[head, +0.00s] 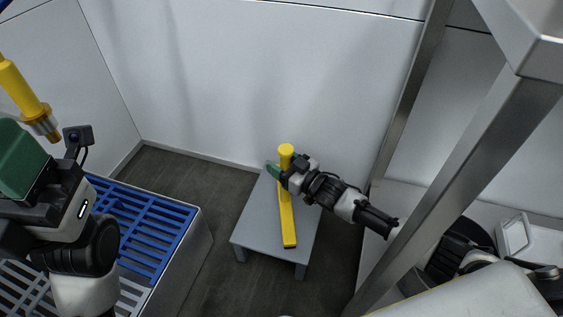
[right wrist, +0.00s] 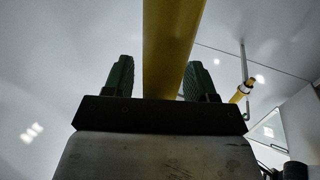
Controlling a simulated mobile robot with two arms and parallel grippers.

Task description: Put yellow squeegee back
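The yellow squeegee (head: 288,228) is on a small grey table (head: 255,222) by the wall. Its long flat bar points toward me, and its rounded handle end (head: 286,152) rises at the far side. My right gripper (head: 277,174) is at the handle. In the right wrist view, its green fingers (right wrist: 160,78) stand apart on either side of the yellow handle (right wrist: 170,45), with a small gap at the left finger. My left gripper (head: 22,155) is at the left edge, with green finger surface showing; its opening is hidden.
A blue slatted grate (head: 155,228) on a grey base is left of the table. A yellow hanging fitting with a metal end (head: 22,95) is near my left gripper. A slanted metal post (head: 455,190) stands at the right. Dark floor lies between grate and table.

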